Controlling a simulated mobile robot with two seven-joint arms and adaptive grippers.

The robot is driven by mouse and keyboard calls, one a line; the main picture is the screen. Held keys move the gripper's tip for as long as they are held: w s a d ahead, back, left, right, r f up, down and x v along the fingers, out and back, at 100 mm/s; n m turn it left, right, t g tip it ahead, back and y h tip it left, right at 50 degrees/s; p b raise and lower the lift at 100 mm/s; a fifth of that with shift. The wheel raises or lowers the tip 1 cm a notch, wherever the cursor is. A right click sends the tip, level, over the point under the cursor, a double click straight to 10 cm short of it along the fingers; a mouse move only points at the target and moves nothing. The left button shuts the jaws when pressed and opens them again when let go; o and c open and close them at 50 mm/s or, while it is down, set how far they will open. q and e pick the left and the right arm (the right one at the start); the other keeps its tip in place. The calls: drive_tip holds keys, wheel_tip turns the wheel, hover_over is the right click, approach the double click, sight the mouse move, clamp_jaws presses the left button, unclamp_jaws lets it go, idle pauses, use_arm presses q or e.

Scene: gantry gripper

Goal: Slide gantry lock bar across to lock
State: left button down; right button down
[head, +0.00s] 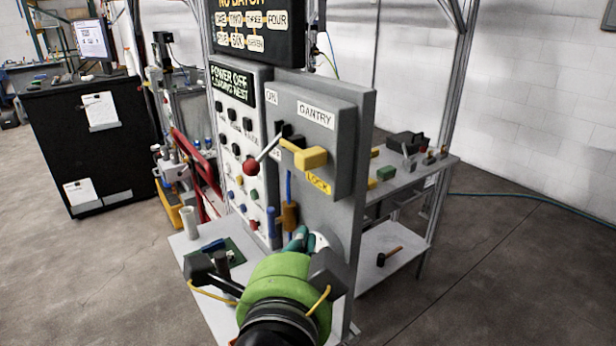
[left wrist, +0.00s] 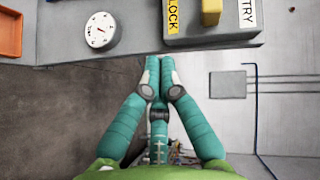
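The gantry box (head: 335,125) is a grey box on an upright grey panel, with an ON label, a GANTRY label and a yellow LOCK label (head: 318,183). The yellow lock bar (head: 310,158) sticks out from its front, above the LOCK label. A lever with a red ball (head: 250,167) crosses next to the bar's left end. In the left wrist view the bar's yellow block (left wrist: 210,10) is cut off at the top edge, beside the LOCK label. My left gripper (head: 300,238) is below the box, apart from the bar; its teal fingertips (left wrist: 158,62) are together and empty. My right gripper is out of view.
A panel of black switches and coloured buttons (head: 238,150) stands left of the box. A blue upright rod with a brown block (head: 288,216) is close above my gripper. A side table (head: 440,165) stands right.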

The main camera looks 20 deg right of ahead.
use_arm(q)
drive_tip(key=s+r+m+t+h, duration=0.1)
drive_tip(key=s+r+m+t, duration=0.15)
drive_tip(key=s+r, duration=0.3)
approach(296, 158)
drive_tip(key=w+d, duration=0.3)
drive_tip(key=d, duration=0.3)
drive_tip(key=shift+w+a+r+m+g, duration=0.2)
drive_tip(key=shift+w+a+m+g, duration=0.15)
drive_tip(key=shift+w+a+m, duration=0.15)
drive_tip(key=shift+d, duration=0.15)
drive_tip(key=w, duration=0.1)
drive_tip(key=w+a, duration=0.1)
drive_tip(key=w, duration=0.1)
drive_tip(key=w+a, duration=0.1)
drive_tip(key=shift+w+b, duration=0.3)
drive_tip(key=shift+b, duration=0.1)
drive_tip(key=shift+d, duration=0.1)
